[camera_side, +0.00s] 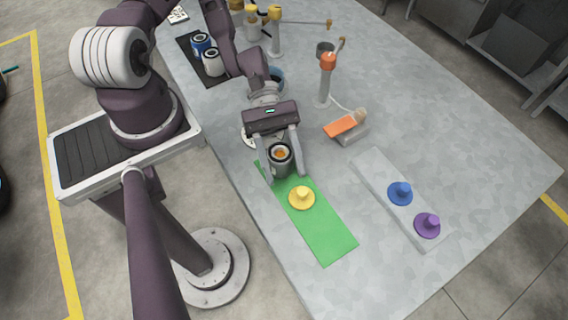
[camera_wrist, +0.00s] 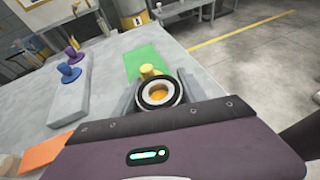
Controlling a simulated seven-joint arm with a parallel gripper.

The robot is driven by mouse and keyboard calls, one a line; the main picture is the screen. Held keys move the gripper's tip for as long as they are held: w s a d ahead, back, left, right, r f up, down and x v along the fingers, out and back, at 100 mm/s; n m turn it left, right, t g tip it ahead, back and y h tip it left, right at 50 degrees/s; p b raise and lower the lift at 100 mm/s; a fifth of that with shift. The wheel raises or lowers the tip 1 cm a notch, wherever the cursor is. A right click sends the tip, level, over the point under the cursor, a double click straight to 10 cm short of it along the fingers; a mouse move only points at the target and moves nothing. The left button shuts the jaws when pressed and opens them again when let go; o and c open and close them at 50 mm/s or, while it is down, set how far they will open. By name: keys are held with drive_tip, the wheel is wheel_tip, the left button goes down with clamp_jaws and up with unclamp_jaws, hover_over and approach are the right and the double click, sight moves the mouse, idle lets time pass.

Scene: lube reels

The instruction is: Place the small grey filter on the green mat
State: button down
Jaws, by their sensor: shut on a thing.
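The small grey filter (camera_side: 281,169) is upright between the two fingers of my gripper (camera_side: 285,172), with a dark rim and an orange middle on top. My gripper is shut on it, at the upper end of the green mat (camera_side: 325,237). Whether its underside touches the mat is hidden. In the wrist view the filter (camera_wrist: 158,93) shows as a white and black ring between the fingers, with the green mat (camera_wrist: 139,62) beyond it. A yellow knobbed disc (camera_side: 301,198) lies on the mat, just past the filter.
A grey strip (camera_side: 372,172) to the right carries a blue knobbed piece (camera_side: 400,192) and a purple one (camera_side: 428,225). An orange-topped block (camera_side: 342,126) and an orange-headed post (camera_side: 327,65) stand behind. A black mat (camera_side: 186,47) holds cans. The lower mat is bare.

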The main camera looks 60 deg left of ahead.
drive_tip(key=c, duration=0.6)
unclamp_jaws()
drive_tip(key=shift+c, duration=0.2)
